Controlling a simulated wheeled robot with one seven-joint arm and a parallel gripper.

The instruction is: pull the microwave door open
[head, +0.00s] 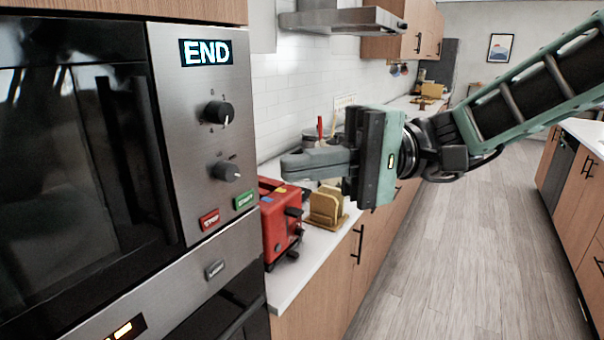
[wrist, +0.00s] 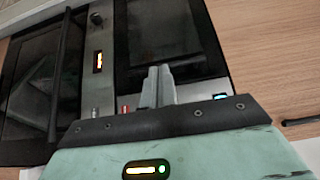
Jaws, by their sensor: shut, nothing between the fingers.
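The microwave (head: 190,130) is built into the cabinet at the left of the head view. Its dark glass door (head: 60,150) looks shut, with a black upright handle (head: 148,150) beside the steel control panel. The panel display reads END. My gripper (head: 288,166) is shut and empty, to the right of the panel and apart from the handle. Its fingers point left toward the microwave. In the wrist view my gripper's fingers (wrist: 157,82) overlap the lower part of the dark microwave door (wrist: 165,35). I cannot make out the microwave handle there.
A red toaster (head: 278,218) and a wooden rack (head: 327,208) stand on the counter (head: 290,275) below my gripper. An oven (head: 225,305) sits under the microwave, and its handle (wrist: 60,75) shows in the wrist view. The floor (head: 450,240) at right is clear.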

